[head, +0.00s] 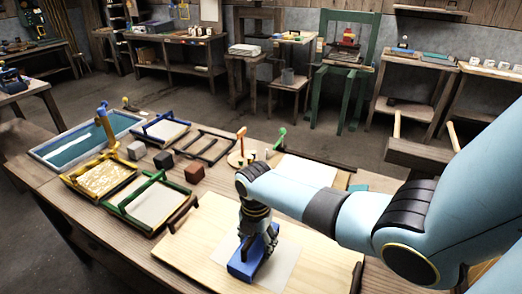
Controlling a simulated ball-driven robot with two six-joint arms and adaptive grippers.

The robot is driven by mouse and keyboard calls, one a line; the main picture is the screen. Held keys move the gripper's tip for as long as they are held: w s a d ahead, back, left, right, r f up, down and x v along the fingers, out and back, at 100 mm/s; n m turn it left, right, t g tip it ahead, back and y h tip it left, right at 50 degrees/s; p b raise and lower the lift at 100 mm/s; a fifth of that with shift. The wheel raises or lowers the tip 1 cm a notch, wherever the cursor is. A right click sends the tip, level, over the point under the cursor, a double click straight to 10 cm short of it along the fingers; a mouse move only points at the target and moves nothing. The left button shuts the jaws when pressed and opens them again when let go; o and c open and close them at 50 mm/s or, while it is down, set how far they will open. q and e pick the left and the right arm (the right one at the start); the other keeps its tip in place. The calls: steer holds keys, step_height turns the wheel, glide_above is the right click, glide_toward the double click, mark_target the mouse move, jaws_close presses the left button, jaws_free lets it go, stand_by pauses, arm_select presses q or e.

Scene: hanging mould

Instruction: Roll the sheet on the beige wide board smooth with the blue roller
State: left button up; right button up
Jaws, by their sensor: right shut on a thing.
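The beige wide board (190,243) lies at the front of the wooden table. A pale sheet (283,268) lies on the board, partly covered by the roller and my gripper. The blue roller (241,269) is on the sheet, near its left part. My right gripper (258,236) reaches down from above and is shut on the blue roller. The fingertips are partly hidden against the roller. Whether the roller presses on the sheet or hovers just over it, I cannot tell. My left gripper is not in view.
The board's left part is bare.

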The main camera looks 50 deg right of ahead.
steer(key=shift+w+a, duration=0.25)
steer(key=shift+w, duration=0.6)
steer(key=shift+w+a+f+b, duration=0.15)
steer(key=shift+w+a+b, duration=0.1)
steer(key=shift+w+b, duration=0.6)
steer(key=shift+w+a+b, duration=0.2)
steer(key=shift+w+b, duration=0.05)
steer(key=shift+w, duration=0.35)
steer(key=shift+w+a+b, duration=0.15)
steer(key=shift+w+b, duration=0.1)
steer(key=shift+w, duration=0.35)
steer(key=shift+w+a+b, duration=0.25)
steer(key=shift+w+b, duration=0.4)
steer(key=shift+w, duration=0.35)
steer(key=shift+r, duration=0.2)
step_height(320, 180, up, 7)
steer(key=p, duration=0.7)
